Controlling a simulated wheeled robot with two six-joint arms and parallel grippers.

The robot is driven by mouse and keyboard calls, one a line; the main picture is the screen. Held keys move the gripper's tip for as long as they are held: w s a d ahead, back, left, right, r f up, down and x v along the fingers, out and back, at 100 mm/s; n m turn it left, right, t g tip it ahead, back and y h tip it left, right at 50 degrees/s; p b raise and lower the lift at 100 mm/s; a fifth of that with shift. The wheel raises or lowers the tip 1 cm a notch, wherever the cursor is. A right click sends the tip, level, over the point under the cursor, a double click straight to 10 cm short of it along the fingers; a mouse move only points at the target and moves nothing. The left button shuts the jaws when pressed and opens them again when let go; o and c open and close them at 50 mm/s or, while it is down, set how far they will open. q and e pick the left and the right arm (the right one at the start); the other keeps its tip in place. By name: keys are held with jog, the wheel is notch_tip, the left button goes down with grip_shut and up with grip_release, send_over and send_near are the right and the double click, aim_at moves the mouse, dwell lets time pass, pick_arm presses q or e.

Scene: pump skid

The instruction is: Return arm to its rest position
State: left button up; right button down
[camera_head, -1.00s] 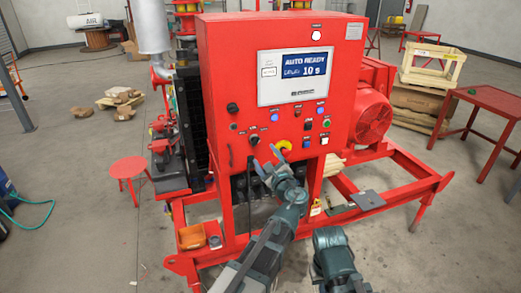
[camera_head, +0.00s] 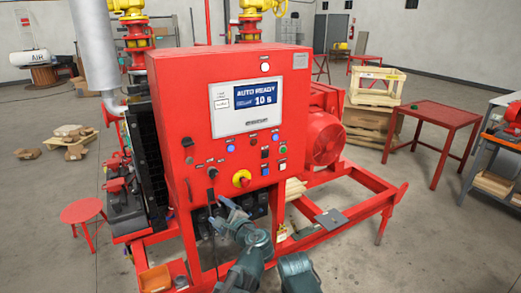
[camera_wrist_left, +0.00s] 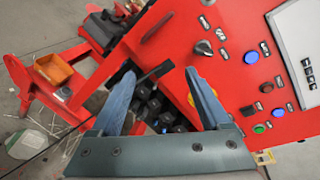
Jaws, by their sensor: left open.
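My left gripper (camera_head: 228,207) is in front of the lower part of the red control cabinet (camera_head: 190,130), below the yellow and red rotary knob (camera_head: 242,178). In the left wrist view the gripper (camera_wrist_left: 163,88) has its two bluish fingers wide apart with nothing between them. The cabinet face and a dark opening with black fittings (camera_wrist_left: 155,100) lie beyond the fingers. The display (camera_head: 262,97) reads AUTO READY and 10 s. Another arm link of mine shows at the bottom of the head view, but no right gripper is seen.
The red skid frame (camera_head: 375,207) extends to the right of the cabinet. An orange bin (camera_head: 154,279) sits on the frame at lower left. A red stool (camera_head: 82,211) stands left, and a red table (camera_head: 447,114) stands right. Open floor lies at the lower right.

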pick_arm(q)
jog(key=s+a+f+n+g+h, duration=0.3)
jog(key=s+f+n+g+h, duration=0.45)
jog(key=s+f+n, duration=0.75)
jog(key=s+d+f+g+h, duration=0.1)
jog(key=s+d, duration=0.3)
jog(key=d, duration=0.4)
jog(key=s+d+f+m+g, duration=0.1)
jog(key=s+d+f+g, duration=0.1)
jog(key=d, duration=0.5)
jog(key=shift+s+d+m+g+h, duration=0.3)
jog(key=shift+s+d+g+h, duration=0.05)
jog(key=shift+s+g, duration=0.55)
